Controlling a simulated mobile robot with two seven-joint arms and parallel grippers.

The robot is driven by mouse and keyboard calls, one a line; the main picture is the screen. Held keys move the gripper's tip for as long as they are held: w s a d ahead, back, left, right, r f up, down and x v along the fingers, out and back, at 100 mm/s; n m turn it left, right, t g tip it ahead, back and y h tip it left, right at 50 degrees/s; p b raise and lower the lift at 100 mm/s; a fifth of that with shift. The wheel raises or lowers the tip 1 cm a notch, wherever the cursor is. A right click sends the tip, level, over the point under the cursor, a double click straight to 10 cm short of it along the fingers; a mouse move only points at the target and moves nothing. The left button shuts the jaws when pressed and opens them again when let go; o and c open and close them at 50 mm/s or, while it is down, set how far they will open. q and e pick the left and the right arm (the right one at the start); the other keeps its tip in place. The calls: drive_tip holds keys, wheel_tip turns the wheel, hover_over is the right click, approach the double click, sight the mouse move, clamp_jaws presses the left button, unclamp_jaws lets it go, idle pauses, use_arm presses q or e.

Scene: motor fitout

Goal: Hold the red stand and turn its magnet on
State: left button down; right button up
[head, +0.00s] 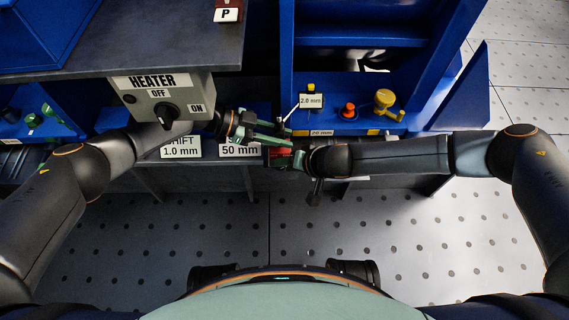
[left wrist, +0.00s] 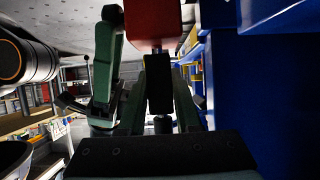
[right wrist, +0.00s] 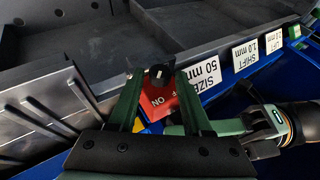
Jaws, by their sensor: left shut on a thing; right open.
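The red stand (head: 280,156) shows small in the head view between my two grippers, partly hidden by them. In the right wrist view its red block (right wrist: 160,102) bears ON/OFF lettering and a black knob (right wrist: 158,76). My left gripper (head: 284,134) is shut on the stand; in the left wrist view its fingers close on the dark post (left wrist: 160,90) below the red block (left wrist: 152,22). My right gripper (head: 284,158) is open, with its green fingers on either side of the knob in the right wrist view. Whether they touch it I cannot tell.
A heater box (head: 161,97) with a knob stands left of the grippers. Labels for shift (head: 181,148) and size (head: 240,149) line the bench edge. A blue shelf (head: 365,120) holds an orange part (head: 348,110) and a yellow part (head: 385,102). The floor in front is clear.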

drive_tip(key=shift+a+f, duration=0.15)
drive_tip(key=shift+f, duration=0.05)
drive_tip(key=shift+c, duration=0.3)
clamp_jaws()
